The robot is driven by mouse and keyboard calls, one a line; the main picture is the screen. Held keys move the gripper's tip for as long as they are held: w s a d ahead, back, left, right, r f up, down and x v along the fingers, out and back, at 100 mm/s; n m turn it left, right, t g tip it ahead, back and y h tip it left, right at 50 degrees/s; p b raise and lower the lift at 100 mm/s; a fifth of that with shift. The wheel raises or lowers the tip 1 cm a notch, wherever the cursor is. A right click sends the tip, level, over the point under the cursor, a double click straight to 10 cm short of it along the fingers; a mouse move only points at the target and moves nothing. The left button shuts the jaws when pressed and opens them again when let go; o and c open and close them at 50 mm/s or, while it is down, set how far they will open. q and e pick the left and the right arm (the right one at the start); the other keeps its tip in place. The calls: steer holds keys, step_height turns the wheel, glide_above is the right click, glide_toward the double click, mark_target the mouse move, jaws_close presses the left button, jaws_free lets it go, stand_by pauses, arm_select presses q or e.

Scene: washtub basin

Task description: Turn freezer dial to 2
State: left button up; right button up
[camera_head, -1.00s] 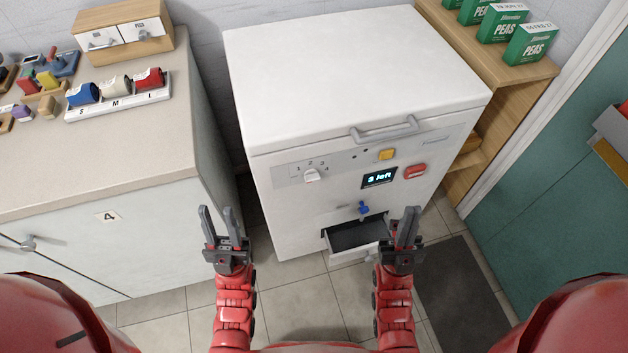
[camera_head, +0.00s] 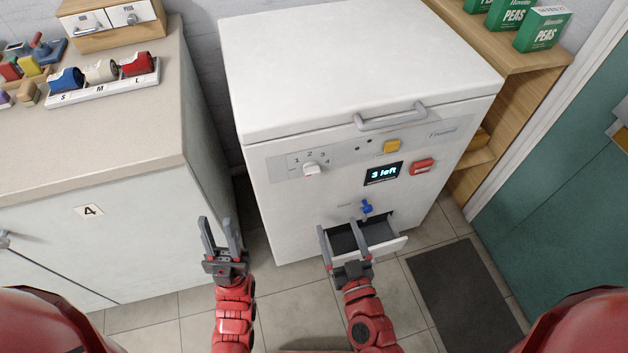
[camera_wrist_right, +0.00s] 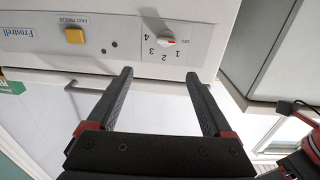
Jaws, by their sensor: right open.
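The white freezer (camera_head: 355,60) stands in the middle of the head view. Its white dial (camera_head: 312,168) is on the upper left of the front panel, with the numbers 1 to 4 around it. In the right wrist view the dial (camera_wrist_right: 166,41) shows a red mark on the side toward OFF. My right gripper (camera_head: 344,227) is open and empty, below and right of the dial and in front of the open drawer; in its wrist view the fingertips (camera_wrist_right: 159,74) are apart from the dial. My left gripper (camera_head: 218,220) is open and empty, low and left of the freezer.
The front also has a yellow button (camera_head: 391,146), a display (camera_head: 383,173) reading "3 left", a red switch (camera_head: 422,166), a blue tap-like knob (camera_head: 366,207) and an open drawer (camera_head: 385,246). A counter (camera_head: 90,140) stands at left. A handle (camera_head: 390,117) juts from the lid.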

steer(key=p, duration=0.2)
glide_toward(313, 174)
steer(key=x, duration=0.9)
steer(key=shift+w, duration=0.2)
jaws_close()
